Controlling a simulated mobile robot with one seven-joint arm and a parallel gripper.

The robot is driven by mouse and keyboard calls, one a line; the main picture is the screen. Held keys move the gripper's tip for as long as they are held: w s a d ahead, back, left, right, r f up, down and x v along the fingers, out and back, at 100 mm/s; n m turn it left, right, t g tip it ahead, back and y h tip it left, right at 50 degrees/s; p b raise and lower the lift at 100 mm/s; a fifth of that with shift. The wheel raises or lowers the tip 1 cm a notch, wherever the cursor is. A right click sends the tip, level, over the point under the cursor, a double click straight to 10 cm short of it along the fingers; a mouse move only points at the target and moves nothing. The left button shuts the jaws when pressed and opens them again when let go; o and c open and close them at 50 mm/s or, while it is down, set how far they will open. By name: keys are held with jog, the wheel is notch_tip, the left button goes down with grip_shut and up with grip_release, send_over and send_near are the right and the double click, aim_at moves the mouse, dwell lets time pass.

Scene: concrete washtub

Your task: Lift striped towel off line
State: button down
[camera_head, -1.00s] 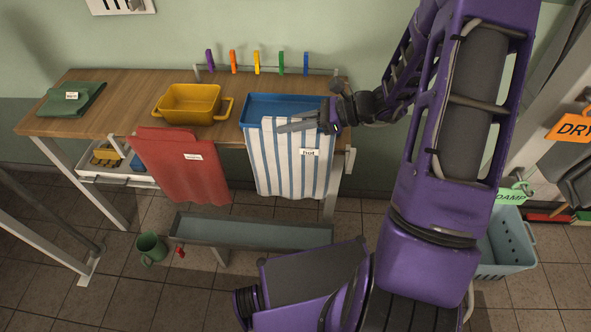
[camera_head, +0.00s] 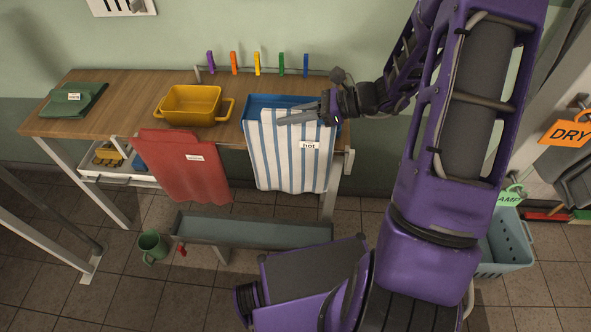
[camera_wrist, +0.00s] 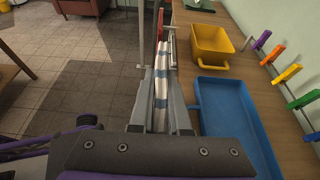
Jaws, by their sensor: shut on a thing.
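The white and blue striped towel (camera_head: 288,155) hangs in front of the table, with a small tag reading "hot" on its upper right. My gripper (camera_head: 281,119) is at the towel's top edge and is shut on it. In the wrist view the striped cloth (camera_wrist: 161,88) runs between my gripper's two fingers (camera_wrist: 160,104). The line under the towel is hidden. A red towel (camera_head: 184,165) with a white tag hangs to its left.
A blue tray (camera_head: 262,103) lies on the table behind the striped towel, and a yellow tub (camera_head: 192,105) stands left of it. Coloured pegs (camera_head: 257,64) stand along the back. A folded green cloth (camera_head: 74,100) lies at left.

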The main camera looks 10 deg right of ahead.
aim_at(275, 110)
jog(key=shift+r, duration=1.45)
jog(key=shift+r, duration=0.1)
jog(key=shift+r, duration=1.7)
jog(key=s+a, duration=0.4)
jog(key=s, duration=0.9)
jog(key=shift+s+a, duration=0.15)
jog(key=shift+s, duration=0.1)
